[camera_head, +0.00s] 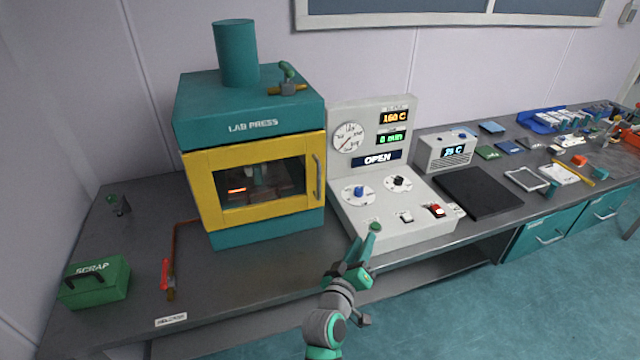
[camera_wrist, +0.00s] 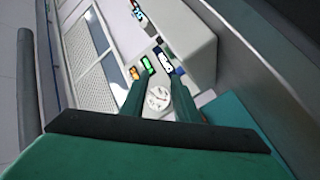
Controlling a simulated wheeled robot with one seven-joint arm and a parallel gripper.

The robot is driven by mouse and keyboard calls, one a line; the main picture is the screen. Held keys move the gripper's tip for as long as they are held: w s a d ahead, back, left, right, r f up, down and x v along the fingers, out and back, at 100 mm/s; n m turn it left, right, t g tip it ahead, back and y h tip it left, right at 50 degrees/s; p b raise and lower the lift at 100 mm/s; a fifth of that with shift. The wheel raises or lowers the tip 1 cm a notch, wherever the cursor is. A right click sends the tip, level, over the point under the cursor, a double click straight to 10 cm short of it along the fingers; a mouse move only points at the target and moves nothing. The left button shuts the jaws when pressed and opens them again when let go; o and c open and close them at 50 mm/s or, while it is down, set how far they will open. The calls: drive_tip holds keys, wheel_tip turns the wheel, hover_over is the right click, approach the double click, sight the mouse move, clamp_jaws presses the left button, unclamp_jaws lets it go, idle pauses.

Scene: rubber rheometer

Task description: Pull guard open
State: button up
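The guard is the yellow-framed door (camera_head: 205,200) with a dark window on the front of the teal lab press (camera_head: 245,105). It looks closed, flush with the press front. Its upright grey handle (camera_head: 317,178) is on the right side of the frame. My gripper (camera_head: 368,240) is in front of the control console, to the right of and below the guard handle, apart from it. In the wrist view the two green fingers (camera_wrist: 158,84) stand apart with nothing between them. The guard does not show clearly in that view.
The control console (camera_head: 400,232) stands right of the press; its display (camera_head: 377,158) reads OPEN. A red-handled valve (camera_head: 166,275) and a green scrap box (camera_head: 97,284) are on the bench at left. A black mat (camera_head: 478,192) lies right.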

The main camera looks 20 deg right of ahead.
drive_tip(key=w+d+r+m+g+h, duration=0.2)
drive_tip(key=w+d+r+m+g, duration=0.25)
drive_tip(key=r, duration=0.25)
wheel_tip(320, 180, up, 15)
drive_tip(key=m+g+y, duration=0.3)
drive_tip(key=g+y, duration=0.1)
drive_tip(key=y, duration=0.8)
hover_over(318, 181)
drive_tip(key=s+a, duration=0.2)
drive_tip(key=shift+n, duration=0.25)
drive_tip(key=x, duration=0.6)
drive_tip(key=s+x, duration=0.1)
drive_tip(key=x, duration=0.2)
drive_tip(key=shift+f, duration=0.2)
drive_tip(key=shift+w+d+f, duration=0.15)
drive_tip(key=shift+d+f, duration=0.15)
drive_tip(key=shift+f, duration=0.2)
clamp_jaws()
